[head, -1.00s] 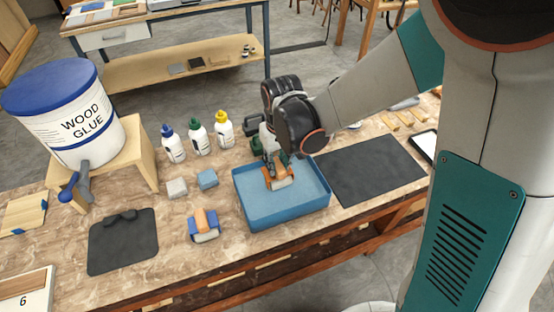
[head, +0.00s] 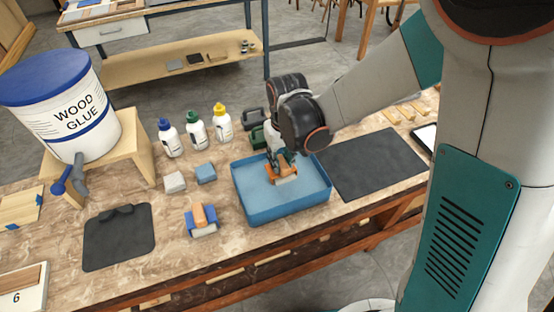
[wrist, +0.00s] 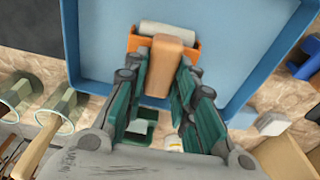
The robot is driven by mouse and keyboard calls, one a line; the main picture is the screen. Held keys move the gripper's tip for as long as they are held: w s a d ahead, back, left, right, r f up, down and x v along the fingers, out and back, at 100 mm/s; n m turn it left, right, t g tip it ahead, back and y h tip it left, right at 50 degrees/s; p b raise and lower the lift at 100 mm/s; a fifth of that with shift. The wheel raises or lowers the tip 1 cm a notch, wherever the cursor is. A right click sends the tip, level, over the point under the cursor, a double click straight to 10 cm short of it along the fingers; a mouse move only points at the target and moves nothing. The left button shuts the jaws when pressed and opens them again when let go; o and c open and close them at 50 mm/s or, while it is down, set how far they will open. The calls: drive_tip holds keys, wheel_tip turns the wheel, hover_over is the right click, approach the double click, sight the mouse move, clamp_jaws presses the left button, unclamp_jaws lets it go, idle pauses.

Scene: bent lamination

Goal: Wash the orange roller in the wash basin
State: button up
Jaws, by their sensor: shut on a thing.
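The orange roller (head: 285,178) is in my gripper (head: 278,158), inside the blue wash basin (head: 268,213). In the wrist view my gripper (wrist: 160,85) is shut on the roller's tan wooden handle (wrist: 164,66). The roller's orange frame (wrist: 192,48) and pale roll (wrist: 168,31) lie beyond the fingertips, over the basin floor (wrist: 235,50). I cannot tell whether the roll touches the floor. The basin stands on the workbench (head: 165,255).
A blue roller with an orange-tan handle (head: 201,220) rests left of the basin. Sponge-like blocks (head: 205,173), several bottles (head: 195,133) and a wood glue tub (head: 60,110) stand farther left. A dark mat (head: 370,165) lies clear at right.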

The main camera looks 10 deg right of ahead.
drive_tip(key=shift+w+d, duration=0.2)
drive_tip(key=shift+d, duration=0.6)
drive_tip(key=s+a, duration=0.1)
drive_tip(key=a, duration=0.4)
drive_tip(key=shift+s+a+b, duration=0.3)
drive_tip(key=shift+s+a, duration=0.05)
drive_tip(key=shift+a, duration=0.05)
drive_tip(key=shift+w+d, duration=0.3)
drive_tip(key=shift+d, duration=0.65)
drive_tip(key=shift+w+d, duration=0.25)
drive_tip(key=shift+d, duration=0.75)
drive_tip(key=shift+w+d, duration=0.3)
drive_tip(key=shift+d, duration=0.65)
